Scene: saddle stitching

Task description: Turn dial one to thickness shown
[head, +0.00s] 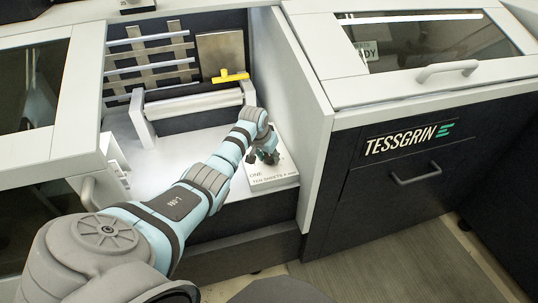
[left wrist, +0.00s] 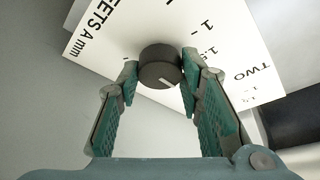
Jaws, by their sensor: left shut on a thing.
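My left gripper (head: 267,156) reaches down onto a small white panel (head: 272,178), printed with "ONE" and "TEN SHEETS A mm". In the left wrist view its two green-padded fingertips (left wrist: 160,80) are shut on the sides of a round dark dial (left wrist: 158,67). A short white mark on the dial points toward the bottom of the picture, slightly right. The panel (left wrist: 105,45) shows scale marks "1" and "1.5" beside the dial and the word "TWO" farther right. The fingers hide part of the scale. In the head view the gripper covers the dial. My right gripper is out of view.
A yellow handle (head: 230,77) stands behind the white roller (head: 195,102) in the bay. The right cabinet (head: 400,150) rises close beside the panel. A windowed lid (head: 430,40) has a sign ending in "DY" behind it.

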